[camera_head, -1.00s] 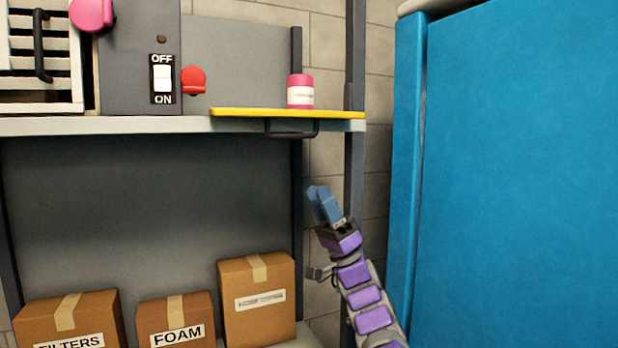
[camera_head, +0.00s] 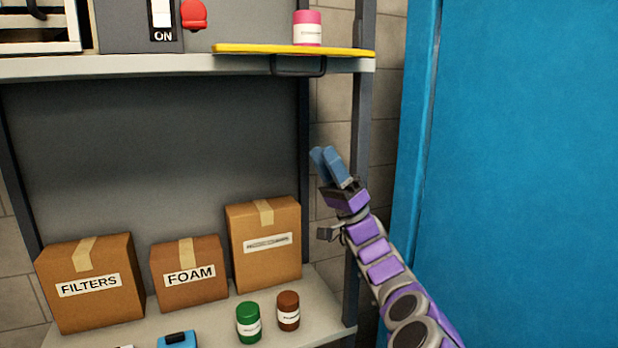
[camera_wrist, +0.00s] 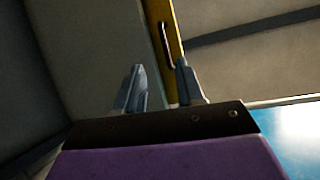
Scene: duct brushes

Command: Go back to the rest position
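My gripper (camera_head: 322,156) is raised in front of the shelf's right post, below the yellow board (camera_head: 240,49) and its dark handle (camera_head: 298,68). In the wrist view the two blue-grey fingers of my gripper (camera_wrist: 160,80) stand apart with nothing between them. The yellow board (camera_wrist: 174,80) and its handle (camera_wrist: 166,44) show beyond the fingers there. My gripper touches nothing that I can see.
A pink jar (camera_head: 307,28) stands on the yellow board. Cardboard boxes, FILTERS (camera_head: 92,270), FOAM (camera_head: 190,290) and a third (camera_head: 266,262), stand on the lower shelf with green (camera_head: 248,325) and brown (camera_head: 288,312) jars. A blue cabinet (camera_head: 520,150) fills the right.

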